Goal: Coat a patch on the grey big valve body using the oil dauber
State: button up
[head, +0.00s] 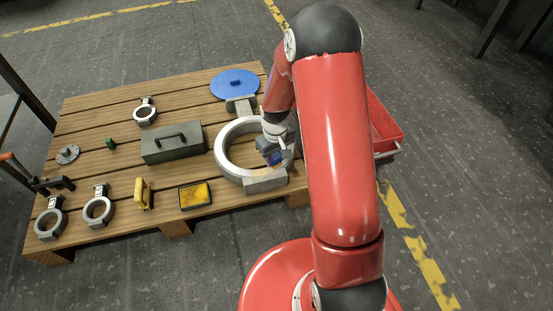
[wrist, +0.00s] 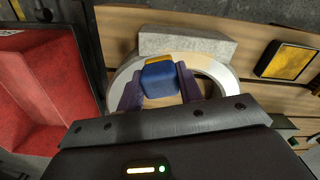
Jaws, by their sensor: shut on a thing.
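The grey big valve body (head: 222,150) is a large ring with grey blocks at its ends, lying on the pallet's right part. In the wrist view its ring (wrist: 218,80) curves behind my fingers, with a grey block (wrist: 187,43) at the top. My gripper (head: 275,158) is over the ring's right side, shut on the oil dauber (wrist: 158,80), a blue block with a yellow end. The dauber's yellow end is at the ring's face near that block; whether they touch is unclear. The ring looks cream-tinted beside the dauber; I cannot tell if that is oil.
A dark-framed tray with a yellow surface (head: 195,195) sits left of the ring. A grey toolbox (head: 173,144), a blue disc (head: 235,84), a yellow upright piece (head: 143,194) and several small ring castings share the pallet. A red bin (head: 386,130) stands right of it.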

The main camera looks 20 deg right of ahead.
aim_at(276, 155)
jog(key=shift+r+p, duration=1.6)
jog(key=shift+r, duration=1.1)
